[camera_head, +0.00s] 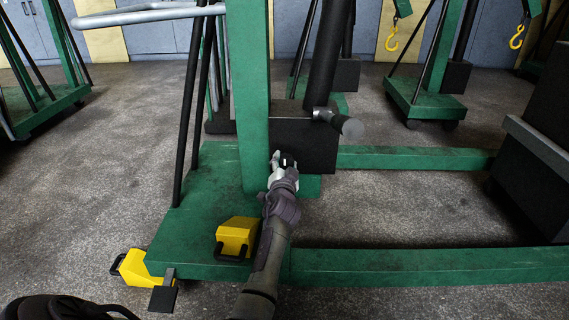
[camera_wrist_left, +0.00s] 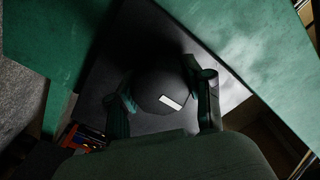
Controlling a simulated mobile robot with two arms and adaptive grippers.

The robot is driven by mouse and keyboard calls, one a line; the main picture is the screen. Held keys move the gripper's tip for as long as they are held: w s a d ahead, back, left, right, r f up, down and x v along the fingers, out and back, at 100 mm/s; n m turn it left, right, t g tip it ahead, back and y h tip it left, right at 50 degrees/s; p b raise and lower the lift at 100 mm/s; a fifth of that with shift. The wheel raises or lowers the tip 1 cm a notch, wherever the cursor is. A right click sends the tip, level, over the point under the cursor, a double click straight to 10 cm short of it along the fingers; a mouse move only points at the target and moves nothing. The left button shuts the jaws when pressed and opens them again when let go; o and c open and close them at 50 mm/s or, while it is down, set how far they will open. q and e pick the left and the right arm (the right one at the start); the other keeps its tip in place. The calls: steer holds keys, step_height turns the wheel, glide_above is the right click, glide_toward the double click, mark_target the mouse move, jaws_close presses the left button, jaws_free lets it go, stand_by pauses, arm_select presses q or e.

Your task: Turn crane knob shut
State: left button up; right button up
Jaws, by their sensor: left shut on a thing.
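The green crane (camera_head: 255,100) stands in the middle of the head view, with a black block (camera_head: 310,145) low on its post. My left gripper (camera_head: 280,160) is at the left part of this block's front face. In the left wrist view the round black knob (camera_wrist_left: 160,88) with a short white mark sits between the two fingers of my left gripper (camera_wrist_left: 162,100). The fingers are shut on the knob, one on each side. In the head view the gripper hides most of the knob. My right gripper is not in view.
Yellow wheel blocks (camera_head: 236,238) sit at the crane's base, near my left arm. Green legs (camera_head: 420,262) run right along the floor. Other green cranes (camera_head: 428,105) stand behind. A dark box (camera_head: 535,150) is at right.

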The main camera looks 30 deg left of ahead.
mark_target(285, 127)
arm_select(q)
steer(key=o, duration=1.2)
steer(key=shift+c, duration=0.2)
steer(key=shift+r, duration=0.1)
step_height(285, 127, up, 10)
steer(key=shift+f, duration=0.1)
